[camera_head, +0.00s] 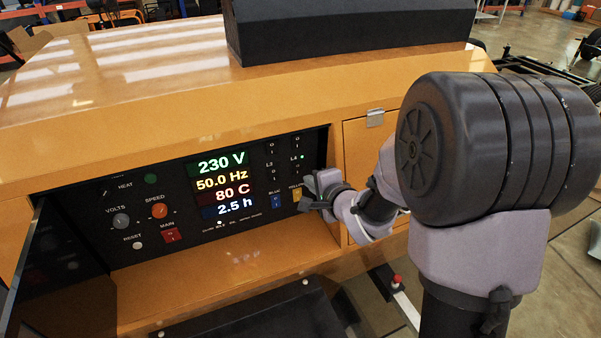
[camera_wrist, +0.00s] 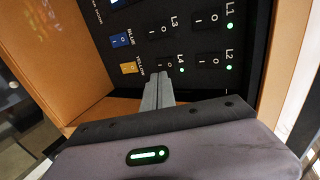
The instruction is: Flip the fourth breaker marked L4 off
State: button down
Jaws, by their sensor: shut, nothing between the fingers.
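The L4 breaker (camera_wrist: 164,66) is a small black rocker with I and O marks, in the wrist view just beyond my fingertips. A green lamp (camera_wrist: 181,70) beside its L4 label is lit. My gripper (camera_wrist: 159,79) is shut and empty, its tips at or just in front of the lower edge of this breaker. I cannot tell whether they touch it. In the head view my gripper (camera_head: 308,190) is at the right end of the control panel (camera_head: 110,215) and partly covers the area below the L4 label (camera_head: 294,157).
Breakers L3 (camera_wrist: 158,30), L2 (camera_wrist: 208,60) and L1 (camera_wrist: 207,19) are close by; L1 and L2 have lit green lamps. Blue (camera_wrist: 121,40) and yellow (camera_wrist: 130,68) switches sit beside L4. The orange housing frames the recessed panel, with a ledge (camera_head: 220,275) below.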

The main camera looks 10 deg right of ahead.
aim_at(296, 165)
jog(key=w, duration=0.4)
jog(key=w+a+f+b, duration=0.1)
jog(key=shift+w+a, duration=0.1)
jog(key=shift+w, duration=0.3)
jog(key=shift+w+r, duration=0.1)
jog(key=shift+w, duration=0.4)
jog(key=shift+r, duration=0.1)
jog(key=shift+w+a+r+p, duration=0.15)
jog(key=shift+r+p, duration=0.2)
jog(key=shift+p, duration=0.55)
jog(key=shift+w+g+p, duration=0.15)
jog(key=shift+g+p, duration=0.15)
jog(key=shift+p, duration=0.25)
jog(key=shift+f+b, duration=0.3)
jog(key=shift+r+p, duration=0.75)
jog(key=shift+r, duration=0.05)
